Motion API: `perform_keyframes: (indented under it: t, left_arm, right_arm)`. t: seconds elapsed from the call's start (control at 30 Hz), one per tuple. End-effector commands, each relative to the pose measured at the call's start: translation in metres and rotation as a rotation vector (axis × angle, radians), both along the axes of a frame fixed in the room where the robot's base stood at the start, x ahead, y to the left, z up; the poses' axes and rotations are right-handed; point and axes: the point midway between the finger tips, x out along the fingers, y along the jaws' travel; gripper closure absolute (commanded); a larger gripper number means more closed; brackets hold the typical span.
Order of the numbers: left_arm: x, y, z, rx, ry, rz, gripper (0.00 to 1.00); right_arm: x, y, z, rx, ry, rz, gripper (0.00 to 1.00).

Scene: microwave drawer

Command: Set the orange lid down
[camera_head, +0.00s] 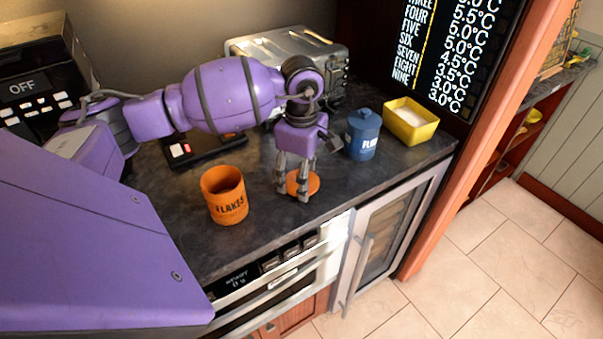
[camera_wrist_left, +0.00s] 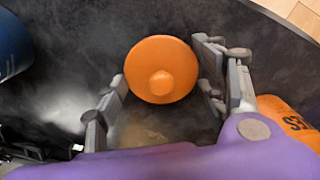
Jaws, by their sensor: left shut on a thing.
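The orange lid (camera_head: 294,184) is a round disc with a small knob, held low over the dark counter (camera_head: 262,240). My left gripper (camera_head: 292,195) points down with its fingers shut on the lid. In the left wrist view the lid (camera_wrist_left: 160,70) sits between the fingertips of the gripper (camera_wrist_left: 165,68), knob towards the camera. I cannot tell whether the lid touches the counter. The open orange FLAKES canister (camera_head: 228,208) stands upright to the left of the gripper. My right gripper is not in view.
A blue lidded canister (camera_head: 362,136) and a yellow container (camera_head: 409,122) stand to the right. A metal toaster (camera_head: 290,45) is behind my arm, and a black scale (camera_head: 205,148) lies behind the orange canister. Bare counter surrounds the lid; the counter's front edge is close.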

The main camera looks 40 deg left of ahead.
Motion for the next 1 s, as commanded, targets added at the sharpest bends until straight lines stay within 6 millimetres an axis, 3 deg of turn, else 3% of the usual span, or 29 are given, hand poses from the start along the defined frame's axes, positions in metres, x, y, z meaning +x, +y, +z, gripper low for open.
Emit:
perform_keyframes:
  t: [0.3,0.33,0.47,0.8,1.0]
  left_arm:
    - [0.000,0.000,-0.005,0.000,0.001,0.000,0.62]
    - [0.000,0.000,-0.004,0.000,0.001,0.000,0.33]
    - [0.000,0.000,-0.003,0.000,0.000,0.000,0.16]
    - [0.000,0.000,-0.001,-0.001,-0.001,0.001,0.16]
    - [0.002,0.000,0.020,0.001,-0.005,0.001,0.16]
  right_arm:
    - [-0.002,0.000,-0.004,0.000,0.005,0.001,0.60]
    - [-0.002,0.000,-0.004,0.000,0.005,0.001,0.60]
    - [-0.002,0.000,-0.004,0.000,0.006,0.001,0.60]
    - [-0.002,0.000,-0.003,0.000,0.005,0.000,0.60]
    - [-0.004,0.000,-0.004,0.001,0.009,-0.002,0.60]
